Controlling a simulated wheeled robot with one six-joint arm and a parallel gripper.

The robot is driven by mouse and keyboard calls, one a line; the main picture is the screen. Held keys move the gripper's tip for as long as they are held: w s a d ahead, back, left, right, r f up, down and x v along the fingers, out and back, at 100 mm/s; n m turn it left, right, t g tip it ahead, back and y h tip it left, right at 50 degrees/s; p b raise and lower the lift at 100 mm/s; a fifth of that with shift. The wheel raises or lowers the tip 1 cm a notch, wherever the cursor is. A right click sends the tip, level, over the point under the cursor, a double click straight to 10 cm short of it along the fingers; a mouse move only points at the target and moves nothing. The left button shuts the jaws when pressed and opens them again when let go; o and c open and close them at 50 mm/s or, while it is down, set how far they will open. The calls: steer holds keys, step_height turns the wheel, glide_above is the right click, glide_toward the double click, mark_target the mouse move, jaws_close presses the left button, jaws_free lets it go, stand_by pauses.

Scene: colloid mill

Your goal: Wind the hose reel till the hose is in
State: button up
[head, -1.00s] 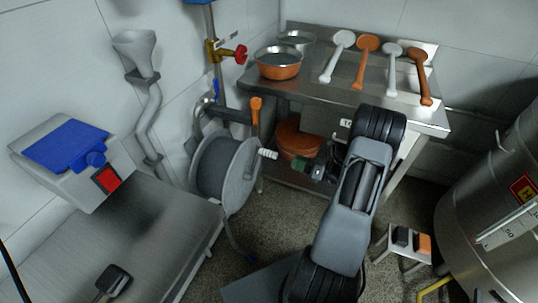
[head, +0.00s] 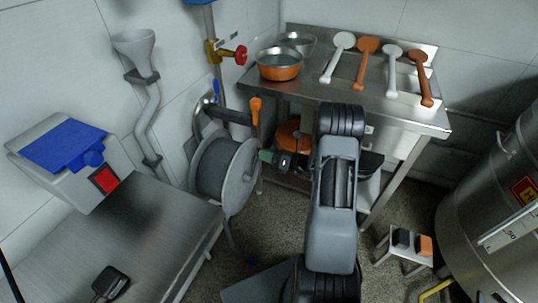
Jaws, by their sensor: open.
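The hose reel (head: 222,172) is a grey drum with round side discs, mounted by the wall left of the steel table. A thin dark length (head: 243,250), perhaps the hose end, hangs below it near the floor. My gripper (head: 266,156) is open at the right disc's upper right edge. The reel's pale crank handle is not visible now; my gripper covers the place where it showed. I cannot tell whether the handle lies between the jaws or whether they touch it.
An orange-handled lever (head: 255,106) stands just above my gripper. The steel table (head: 330,91) holds bowls and several paddles; an orange container (head: 288,134) sits beneath it. A steel bench (head: 150,225) is at left, a small stool (head: 404,257) and large vessel (head: 490,200) at right.

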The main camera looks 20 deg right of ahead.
steer(key=shift+c, duration=0.2)
jaws_close()
steer(key=shift+d+f, duration=0.1)
steer(key=shift+d, duration=0.1)
